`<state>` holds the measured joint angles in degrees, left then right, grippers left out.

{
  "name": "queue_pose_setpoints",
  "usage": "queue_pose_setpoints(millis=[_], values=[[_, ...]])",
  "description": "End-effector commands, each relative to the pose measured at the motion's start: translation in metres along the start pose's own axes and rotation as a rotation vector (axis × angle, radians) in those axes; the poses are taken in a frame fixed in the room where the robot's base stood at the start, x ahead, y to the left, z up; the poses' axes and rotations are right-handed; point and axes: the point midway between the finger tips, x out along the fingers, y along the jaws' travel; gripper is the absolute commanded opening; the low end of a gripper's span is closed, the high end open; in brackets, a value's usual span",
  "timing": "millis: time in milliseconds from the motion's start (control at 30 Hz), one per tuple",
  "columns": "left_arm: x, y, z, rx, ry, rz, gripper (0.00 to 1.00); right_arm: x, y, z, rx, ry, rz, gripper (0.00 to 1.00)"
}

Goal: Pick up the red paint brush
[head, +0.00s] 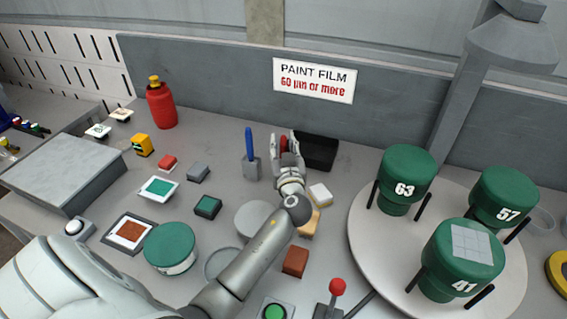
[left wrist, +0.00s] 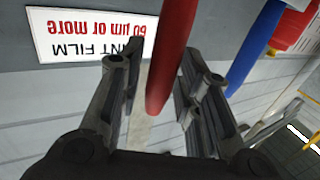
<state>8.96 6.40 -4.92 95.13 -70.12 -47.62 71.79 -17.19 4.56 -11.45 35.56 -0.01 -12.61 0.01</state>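The red paint brush (left wrist: 170,55) shows in the left wrist view as a smooth red handle running between the fingers of my left gripper (left wrist: 165,75). The fingers stand open on either side, with a gap visible on the handle's left. In the head view my left gripper (head: 284,143) is beside the dark open box, and only a bit of red shows between its fingers. The brush's lower part is hidden. A blue-handled brush (head: 249,143) stands upright in a grey holder (head: 252,168) to the left. My right gripper is not in view.
A black open box (head: 319,152) is just right of the gripper. A red bottle (head: 161,105) stands at the back left. Green numbered containers (head: 404,176) stand on a round white turntable (head: 375,245) at right. Small blocks and dishes cover the table in front.

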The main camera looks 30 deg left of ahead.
Motion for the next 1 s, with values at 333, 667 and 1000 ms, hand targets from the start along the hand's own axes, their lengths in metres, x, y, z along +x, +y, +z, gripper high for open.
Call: queue_pose_setpoints(millis=[333,667,1000], values=[[0.0,0.0,0.0,0.0,0.0,0.0,0.0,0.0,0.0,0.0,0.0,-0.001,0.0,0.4],[0.0,0.0,-0.018,-0.005,0.003,-0.001,0.0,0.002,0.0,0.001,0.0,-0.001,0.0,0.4],[0.0,0.0,-0.079,-0.005,0.003,-0.001,0.0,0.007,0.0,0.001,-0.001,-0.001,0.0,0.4]])
